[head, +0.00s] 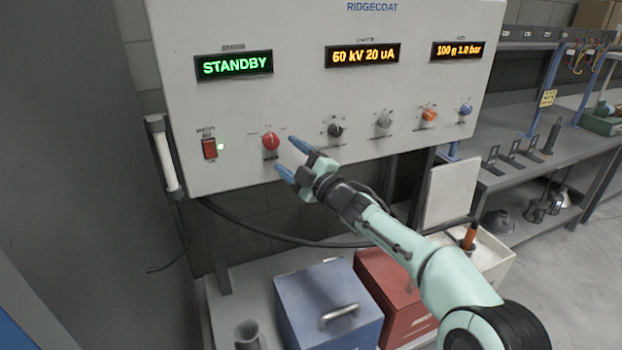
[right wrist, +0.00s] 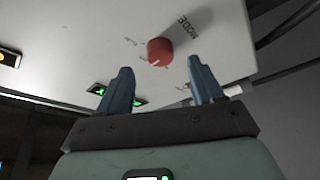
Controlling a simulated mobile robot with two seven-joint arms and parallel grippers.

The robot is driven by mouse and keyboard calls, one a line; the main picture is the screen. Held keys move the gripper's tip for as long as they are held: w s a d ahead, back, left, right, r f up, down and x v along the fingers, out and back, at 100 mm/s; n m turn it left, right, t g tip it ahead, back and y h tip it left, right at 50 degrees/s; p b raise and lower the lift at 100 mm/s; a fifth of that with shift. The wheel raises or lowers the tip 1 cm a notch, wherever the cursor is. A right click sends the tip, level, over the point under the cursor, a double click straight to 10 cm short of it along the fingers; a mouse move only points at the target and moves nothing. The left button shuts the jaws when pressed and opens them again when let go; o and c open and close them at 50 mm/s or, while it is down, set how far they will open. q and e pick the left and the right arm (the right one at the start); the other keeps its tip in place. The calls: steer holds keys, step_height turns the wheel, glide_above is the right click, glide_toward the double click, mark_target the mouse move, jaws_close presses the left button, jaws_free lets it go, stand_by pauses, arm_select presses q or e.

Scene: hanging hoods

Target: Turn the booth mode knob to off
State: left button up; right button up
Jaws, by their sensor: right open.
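The booth mode knob (head: 270,141) is a round red knob low on the left of the white control panel (head: 300,100). In the right wrist view the red knob (right wrist: 160,51) sits beyond and between my fingertips, with the word MODE beside it. My right gripper (head: 287,160) is open and empty, just right of and below the knob in the head view. Its blue fingers (right wrist: 162,75) are spread to either side of the knob, apart from it. The panel's left display (head: 234,65) reads STANDBY in green. My left gripper is not in view.
Black (head: 335,130), grey (head: 384,121), orange (head: 429,114) and blue (head: 466,109) knobs continue to the right. A red rocker switch (head: 209,148) is at the left. Below stand a blue box (head: 327,300) and a red box (head: 400,290). A cable (head: 270,232) hangs under the panel.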

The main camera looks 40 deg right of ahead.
steer(key=a+b+v, duration=0.1)
steer(key=v, duration=0.7)
steer(key=shift+s+d+b, duration=0.3)
steer(key=shift+s+d, duration=0.05)
steer(key=shift+d, duration=0.15)
steer(key=shift+f, duration=0.1)
